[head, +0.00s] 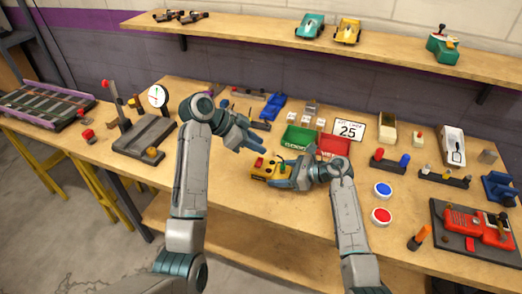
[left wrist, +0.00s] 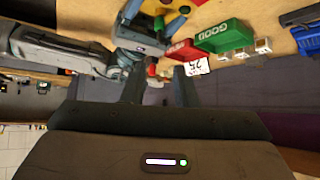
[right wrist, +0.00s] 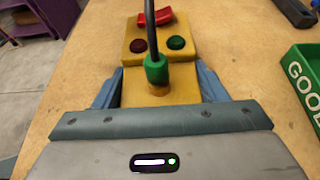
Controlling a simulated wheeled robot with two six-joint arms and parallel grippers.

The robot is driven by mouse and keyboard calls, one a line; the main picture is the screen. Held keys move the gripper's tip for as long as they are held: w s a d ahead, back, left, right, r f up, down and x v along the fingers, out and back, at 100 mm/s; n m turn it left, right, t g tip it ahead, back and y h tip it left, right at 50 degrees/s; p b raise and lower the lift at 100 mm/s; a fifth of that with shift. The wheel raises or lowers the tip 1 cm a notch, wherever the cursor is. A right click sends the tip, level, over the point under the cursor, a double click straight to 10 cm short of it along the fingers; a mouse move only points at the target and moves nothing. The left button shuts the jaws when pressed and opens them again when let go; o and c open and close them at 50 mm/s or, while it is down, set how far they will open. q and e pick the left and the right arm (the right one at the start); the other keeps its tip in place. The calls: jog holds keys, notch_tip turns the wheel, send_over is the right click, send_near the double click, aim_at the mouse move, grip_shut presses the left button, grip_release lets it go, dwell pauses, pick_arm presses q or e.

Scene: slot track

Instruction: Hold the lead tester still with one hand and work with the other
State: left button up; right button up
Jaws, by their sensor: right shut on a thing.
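The lead tester (head: 268,170) is a yellow box lying on the bench near the middle. In the right wrist view the tester (right wrist: 150,55) shows a red rocker piece, a dark red lamp and a dark green lamp. A green plug (right wrist: 156,70) on a dark lead stands at its near part. My right gripper (head: 284,170) is shut on the tester's near body, one finger on each side. My left gripper (head: 260,142) is open and empty, above and behind the tester. Its two fingers (left wrist: 160,88) stand apart in the left wrist view.
A green GOOD bin (head: 299,138) and a red bin (head: 334,146) stand behind the tester. A card reading 25 (head: 350,130) is beside them. A dial stand (head: 146,135) is at left. Blue and red buttons (head: 382,203) are at right. The bench front is clear.

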aim_at(283, 164)
pick_arm(q)
jog(key=d+f+m, duration=0.1)
jog(key=d+f, duration=0.1)
jog(key=f, duration=0.1)
jog(key=w+d+f+g, duration=0.1)
jog(key=d+f, duration=0.2)
jog(key=f, duration=0.1)
jog(key=w+d+f+m+g, duration=0.1)
jog(key=d+f, duration=0.2)
jog(key=shift+f+m, duration=0.3)
jog(key=shift+f, duration=0.05)
jog(key=shift+c, duration=0.2)
grip_shut()
jog(key=shift+c, duration=2.2)
grip_release()
grip_shut()
jog(key=shift+r, duration=2.1)
